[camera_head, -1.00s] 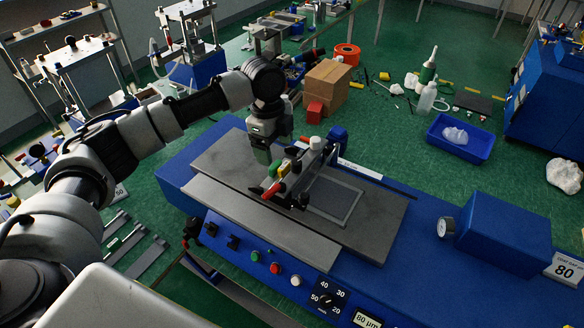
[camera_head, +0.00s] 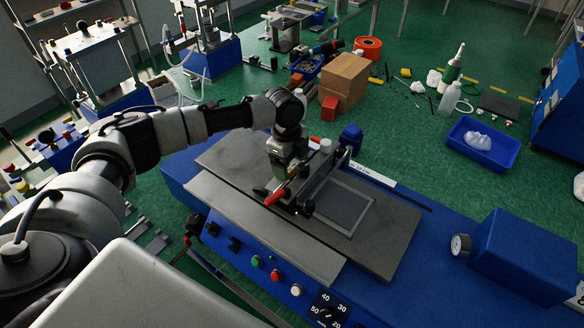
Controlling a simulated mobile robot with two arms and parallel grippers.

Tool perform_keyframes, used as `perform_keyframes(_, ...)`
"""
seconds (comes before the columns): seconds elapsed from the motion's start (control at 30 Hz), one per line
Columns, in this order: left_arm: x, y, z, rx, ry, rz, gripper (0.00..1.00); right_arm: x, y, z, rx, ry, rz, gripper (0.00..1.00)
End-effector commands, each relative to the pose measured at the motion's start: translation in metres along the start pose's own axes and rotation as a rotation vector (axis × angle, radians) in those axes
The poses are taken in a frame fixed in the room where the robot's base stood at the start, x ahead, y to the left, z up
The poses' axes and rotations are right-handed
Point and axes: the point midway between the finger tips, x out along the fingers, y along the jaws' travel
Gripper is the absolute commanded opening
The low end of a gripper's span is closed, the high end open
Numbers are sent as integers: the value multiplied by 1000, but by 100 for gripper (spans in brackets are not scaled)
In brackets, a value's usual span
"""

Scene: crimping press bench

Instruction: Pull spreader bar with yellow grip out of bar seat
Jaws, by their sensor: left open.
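My left gripper (camera_head: 283,172) is open and points down over the bar holder on the grey press plate (camera_head: 228,152). It covers most of the spot with the spreader bar and its yellow grip, so only a hint of yellow shows by the fingers. I cannot tell whether the fingers stand around the grip. A red grip (camera_head: 276,197) with dark ends sticks out in front of the gripper. The bar seat is largely hidden behind the gripper and the red grip. My right gripper is not in view.
A framed grey screen (camera_head: 345,212) lies right of the gripper. A blue knob (camera_head: 351,138) and a white cap (camera_head: 326,146) stand behind it. Buttons line the blue front panel. A blue housing with a gauge (camera_head: 460,244) stands at the right. The plate's left part is clear.

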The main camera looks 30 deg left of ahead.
Motion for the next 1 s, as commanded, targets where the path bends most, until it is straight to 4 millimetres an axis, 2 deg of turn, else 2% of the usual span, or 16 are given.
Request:
perform_keyframes(0.03,5,0,-1,0,0,2,79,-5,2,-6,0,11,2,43)
perform_keyframes(0.13,15,0,0,0,1,1,79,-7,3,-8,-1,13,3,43)
perform_keyframes(0.4,19,0,0,0,1,0,79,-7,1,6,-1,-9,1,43)
perform_keyframes(0.8,18,0,0,0,1,-1,20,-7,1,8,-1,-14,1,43)
perform_keyframes(1.0,18,0,0,0,1,-2,20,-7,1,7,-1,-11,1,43)
